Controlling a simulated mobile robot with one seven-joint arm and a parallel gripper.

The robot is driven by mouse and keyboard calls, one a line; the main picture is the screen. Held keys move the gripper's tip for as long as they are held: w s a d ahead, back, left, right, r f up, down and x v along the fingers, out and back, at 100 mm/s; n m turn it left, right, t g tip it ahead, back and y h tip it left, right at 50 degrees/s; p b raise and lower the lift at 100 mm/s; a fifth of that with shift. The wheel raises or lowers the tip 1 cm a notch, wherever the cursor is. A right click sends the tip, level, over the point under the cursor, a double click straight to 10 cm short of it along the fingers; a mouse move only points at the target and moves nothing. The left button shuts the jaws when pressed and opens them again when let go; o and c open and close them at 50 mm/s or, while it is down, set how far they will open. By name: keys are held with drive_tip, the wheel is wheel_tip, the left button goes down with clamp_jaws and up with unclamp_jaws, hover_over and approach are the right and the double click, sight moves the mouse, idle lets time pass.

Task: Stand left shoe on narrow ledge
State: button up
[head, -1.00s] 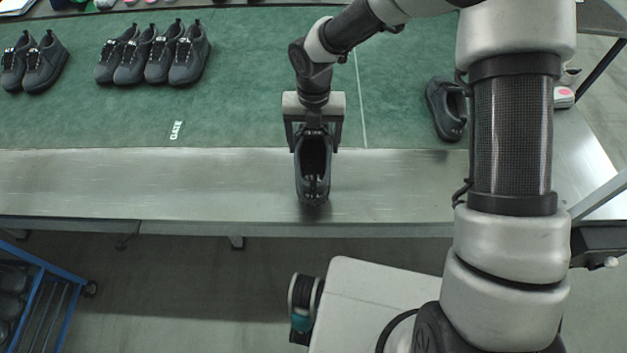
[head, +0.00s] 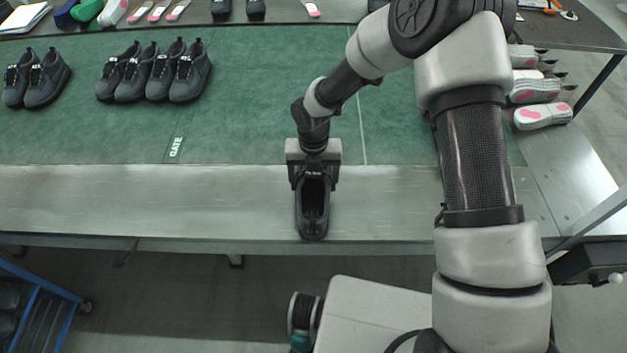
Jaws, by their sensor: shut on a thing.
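I cannot tell whether the sole touches the metal. Several similar dark shoes (head: 153,72) stand in a row on the green mat (head: 260,90) at the back left, and a pair (head: 36,78) stands at the far left.
A white "GATE" label (head: 176,147) is on the mat's front part. Pink-and-white insoles (head: 542,116) lie at the right. My arm covers part of the table's right side. A blue cart (head: 45,305) stands at the lower left. The ledge left of the held shoe is clear.

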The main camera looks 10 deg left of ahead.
drive_tip(key=o, duration=1.4)
wheel_tip(320, 180, up, 12)
drive_tip(key=shift+r+p, duration=0.1)
drive_tip(key=shift+p, duration=0.45)
